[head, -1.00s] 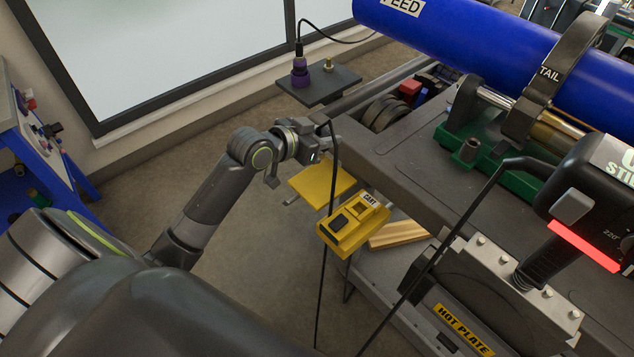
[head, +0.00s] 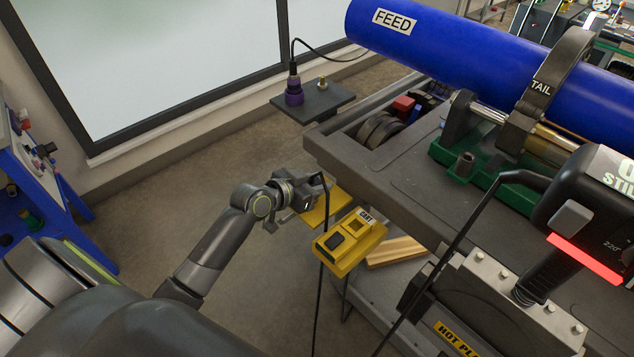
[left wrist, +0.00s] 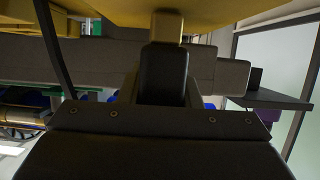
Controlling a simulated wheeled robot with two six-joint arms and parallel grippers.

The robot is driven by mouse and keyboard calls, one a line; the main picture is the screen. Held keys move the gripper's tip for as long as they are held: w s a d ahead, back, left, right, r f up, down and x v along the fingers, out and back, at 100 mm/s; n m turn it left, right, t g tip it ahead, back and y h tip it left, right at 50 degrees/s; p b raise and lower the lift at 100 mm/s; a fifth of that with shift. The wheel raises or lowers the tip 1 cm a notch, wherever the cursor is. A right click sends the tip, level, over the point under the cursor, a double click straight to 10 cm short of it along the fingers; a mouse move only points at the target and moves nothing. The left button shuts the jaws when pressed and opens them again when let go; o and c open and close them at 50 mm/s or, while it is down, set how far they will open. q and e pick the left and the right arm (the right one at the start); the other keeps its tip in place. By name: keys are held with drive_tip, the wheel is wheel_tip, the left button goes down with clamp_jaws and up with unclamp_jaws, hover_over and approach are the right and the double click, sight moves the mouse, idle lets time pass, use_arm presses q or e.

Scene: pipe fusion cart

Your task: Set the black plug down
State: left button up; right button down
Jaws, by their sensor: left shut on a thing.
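My left gripper (head: 318,191) is shut on the black plug, beside the left side of the cart and below the cart's top. In the head view the gripper mostly hides the plug, and a thin black cable (head: 319,290) hangs down from there. In the left wrist view a dark rounded block, which looks like the plug (left wrist: 163,75), sits in the middle, with a tan end piece beyond it. A flat yellow plate (head: 312,214) lies just by the fingers; I cannot tell whether the plug touches it. My right gripper is not in view.
The yellow box marked CART (head: 350,243) hangs close to the right of the gripper. The grey cart top (head: 365,175) is above it. A small dark shelf (head: 313,102) holds a purple connector (head: 294,90).

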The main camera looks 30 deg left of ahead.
use_arm(q)
drive_tip(key=shift+f, duration=0.2)
drive_tip(key=o, duration=1)
drive_tip(key=shift+r, duration=0.1)
drive_tip(key=shift+r, duration=0.15)
drive_tip(key=v, duration=1.2)
